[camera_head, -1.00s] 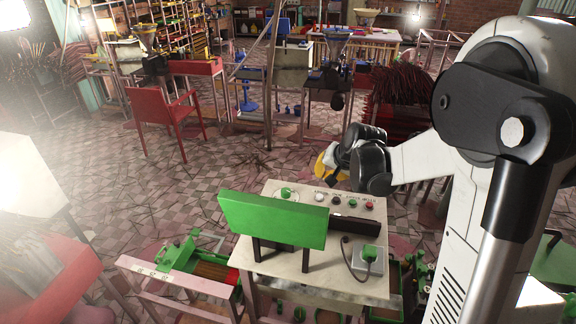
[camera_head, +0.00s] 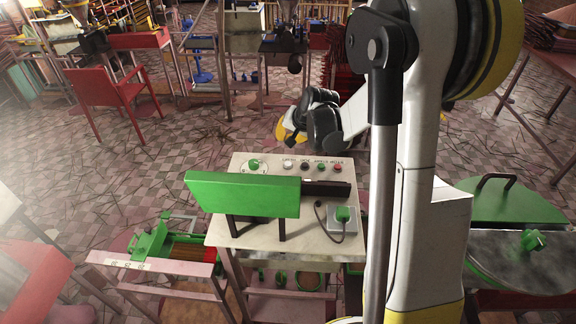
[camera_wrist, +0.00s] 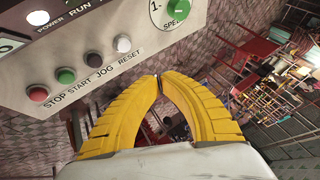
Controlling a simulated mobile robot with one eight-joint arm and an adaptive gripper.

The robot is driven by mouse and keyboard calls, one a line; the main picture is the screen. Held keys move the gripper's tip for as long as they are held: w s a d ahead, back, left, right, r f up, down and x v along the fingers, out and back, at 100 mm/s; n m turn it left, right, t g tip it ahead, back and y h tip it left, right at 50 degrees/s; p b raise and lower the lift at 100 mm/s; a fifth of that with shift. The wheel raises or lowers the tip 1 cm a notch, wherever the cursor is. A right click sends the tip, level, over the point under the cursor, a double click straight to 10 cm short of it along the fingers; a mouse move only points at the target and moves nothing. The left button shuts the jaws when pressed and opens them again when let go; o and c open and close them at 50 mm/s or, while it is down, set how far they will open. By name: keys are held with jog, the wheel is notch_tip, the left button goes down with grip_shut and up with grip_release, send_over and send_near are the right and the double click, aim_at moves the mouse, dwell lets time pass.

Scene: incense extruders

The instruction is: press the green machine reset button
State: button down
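The green machine's pale control panel (camera_head: 270,181) is at the middle of the head view, behind a green box-shaped part (camera_head: 243,194). Its white reset button (camera_wrist: 122,43) is in the wrist view, labelled RESET, at the end of a row with a black jog button (camera_wrist: 93,58), a green start button (camera_wrist: 66,76) and a red stop button (camera_wrist: 38,94). The white button also shows in the head view (camera_head: 288,164). My gripper (camera_wrist: 158,79) has its yellow fingertips together and empty. They appear right of and below the white button in the wrist view, apart from it.
A green speed knob (camera_head: 254,163) sits on the panel. A grey box with a green plug (camera_head: 342,214) is at its near right. A round green-lidded machine (camera_head: 510,210) stands at the right. A red chair (camera_head: 112,92) stands back left, with open tiled floor before it.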

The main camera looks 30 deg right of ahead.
aim_at(285, 162)
notch_tip(285, 162, down, 7)
jog(key=b, duration=0.5)
jog(key=shift+f, duration=0.1)
dwell(1.1)
jog(key=shift+f+b, duration=0.4)
jog(key=shift+f+b, duration=0.5)
dwell(0.6)
jog(key=shift+r, duration=0.15)
jog(key=shift+r+p, duration=0.55)
jog(key=shift+r, duration=0.25)
jog(key=shift+r+p, duration=1.65)
jog(key=shift+r, duration=0.85)
